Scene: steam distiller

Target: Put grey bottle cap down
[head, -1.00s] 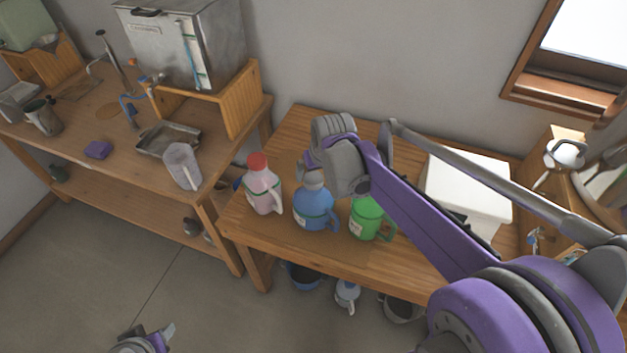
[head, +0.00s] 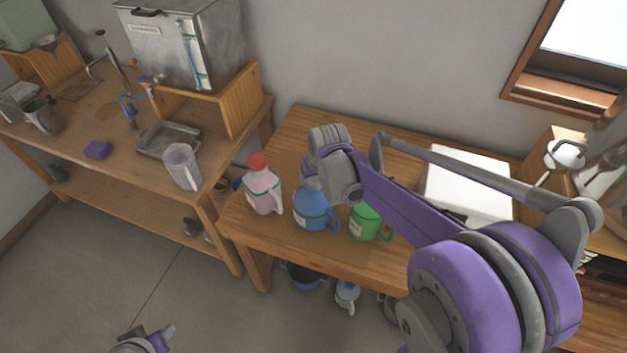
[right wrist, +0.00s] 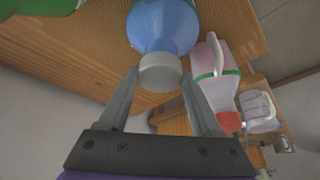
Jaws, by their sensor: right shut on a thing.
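The grey bottle cap (right wrist: 160,72) is between the fingertips of my right gripper (head: 311,170) in the right wrist view. The gripper is shut on it. The cap lines up with the neck of the blue bottle (head: 314,212); I cannot tell whether it rests on the neck or is just above it. The blue bottle stands upright on the right wooden table and also shows in the right wrist view (right wrist: 162,28). In the head view the gripper mostly hides the cap. Part of my left gripper (head: 150,341) shows low at the left; its jaws are unclear.
A pink bottle with a red cap (head: 262,190) stands left of the blue one, and a green bottle (head: 367,222) stands close on its right. A white box (head: 466,183) is further right. Bare table (head: 290,140) shows behind the bottles.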

